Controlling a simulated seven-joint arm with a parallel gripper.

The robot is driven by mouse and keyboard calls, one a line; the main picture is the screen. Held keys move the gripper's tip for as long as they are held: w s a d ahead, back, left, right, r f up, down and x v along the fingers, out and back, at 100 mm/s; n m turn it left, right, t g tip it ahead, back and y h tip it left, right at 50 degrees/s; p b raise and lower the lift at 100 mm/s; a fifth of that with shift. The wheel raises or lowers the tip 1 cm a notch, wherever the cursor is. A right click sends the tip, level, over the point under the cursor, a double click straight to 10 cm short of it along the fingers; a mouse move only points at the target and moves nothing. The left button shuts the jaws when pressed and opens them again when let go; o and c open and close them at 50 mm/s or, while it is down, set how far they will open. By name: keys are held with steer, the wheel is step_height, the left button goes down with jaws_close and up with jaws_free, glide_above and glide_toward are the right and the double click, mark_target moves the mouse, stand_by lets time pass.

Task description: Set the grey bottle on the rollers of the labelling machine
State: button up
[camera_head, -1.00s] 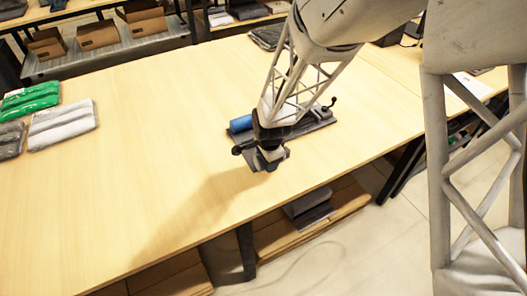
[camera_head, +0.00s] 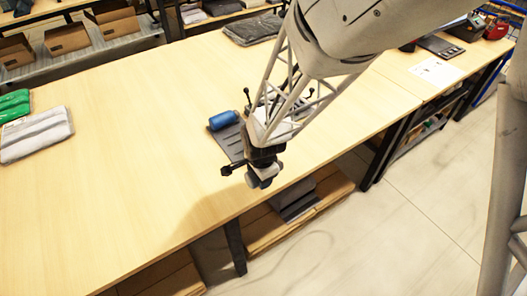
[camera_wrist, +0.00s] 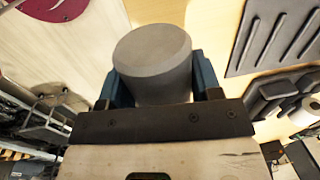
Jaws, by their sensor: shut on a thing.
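My gripper (camera_wrist: 153,85) is shut on the grey bottle (camera_wrist: 152,55), a plain cylinder whose round end faces the wrist camera between the blue fingers. In the head view my gripper (camera_head: 263,178) hangs over the front part of the table; the bottle is hard to make out there. The labelling machine (camera_head: 228,142) is a dark slotted plate with a blue roll (camera_head: 224,120), just behind and left of the gripper, partly hidden by my arm. In the wrist view the machine's slotted plate (camera_wrist: 272,38) is at upper right, with dark rollers (camera_wrist: 268,105) below it, apart from the bottle.
The wooden table (camera_head: 120,150) is clear left of the machine. Folded white (camera_head: 38,133) and green (camera_head: 14,104) garments lie at the far left. A dark bagged garment (camera_head: 250,30) lies at the back edge. The table's front edge is close to the gripper.

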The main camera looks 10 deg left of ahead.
steer(key=shift+w, duration=0.1)
stand_by(0.5)
steer(key=w+r, duration=0.2)
steer(key=w, duration=1.4)
steer(key=w+a+r, duration=0.1)
steer(key=w+r, duration=0.2)
steer(key=w, duration=1.3)
steer(key=shift+w+r, duration=0.3)
steer(key=shift+f, duration=0.25)
